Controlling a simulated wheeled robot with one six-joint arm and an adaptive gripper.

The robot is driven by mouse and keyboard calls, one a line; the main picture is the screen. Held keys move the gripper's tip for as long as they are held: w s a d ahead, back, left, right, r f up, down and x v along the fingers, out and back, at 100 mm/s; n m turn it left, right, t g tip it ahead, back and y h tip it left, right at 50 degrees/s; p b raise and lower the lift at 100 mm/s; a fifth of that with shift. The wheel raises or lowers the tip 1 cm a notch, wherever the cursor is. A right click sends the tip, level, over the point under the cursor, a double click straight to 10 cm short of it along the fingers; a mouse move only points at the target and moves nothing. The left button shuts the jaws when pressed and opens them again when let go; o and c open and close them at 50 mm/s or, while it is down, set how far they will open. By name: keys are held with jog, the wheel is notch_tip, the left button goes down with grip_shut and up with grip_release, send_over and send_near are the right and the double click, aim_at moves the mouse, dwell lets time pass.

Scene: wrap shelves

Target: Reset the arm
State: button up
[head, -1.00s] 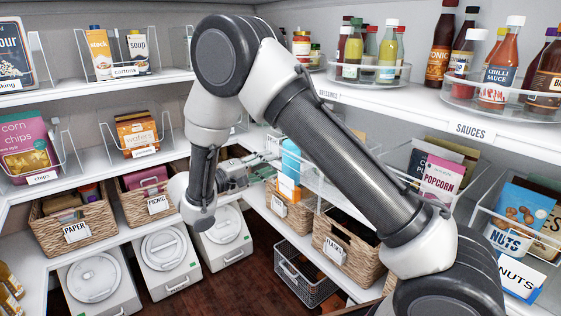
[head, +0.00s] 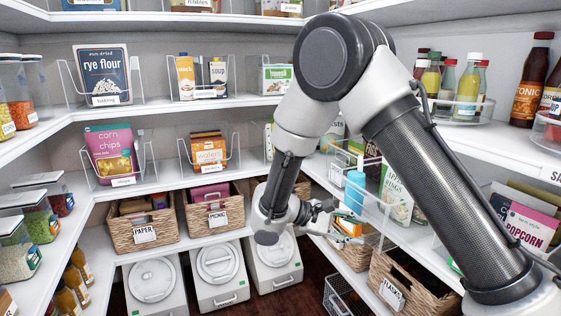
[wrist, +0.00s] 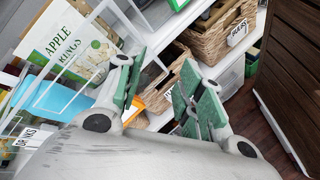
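My arm is raised and bent, with its elbow high in the head view. I cannot tell how far the fingers are from the bin.
Wicker baskets (head: 145,229) stand on the lower shelf, with white lidded containers (head: 219,271) below. The right shelf holds a rack of bottles (head: 462,107) and a popcorn bag (head: 526,226) close to my arm. Jars (head: 38,215) line the left shelf. Some dark floor shows in the wrist view.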

jog(key=s+d+r+m+t+y, duration=0.1)
jog(key=s+d+r+m+y, duration=0.3)
jog(key=s+d+r+y, duration=0.2)
jog(key=s+d+r+m+t+y, duration=0.2)
jog(key=s+d+r+m+y, duration=0.2)
jog(key=s, duration=1.1)
jog(key=d+r+y, duration=0.3)
jog(key=d+r, duration=0.3)
jog(key=r, duration=0.2)
jog(key=shift+s+d+r+m, duration=0.15)
jog(key=shift+d+m, duration=0.15)
jog(key=shift+m, duration=0.1)
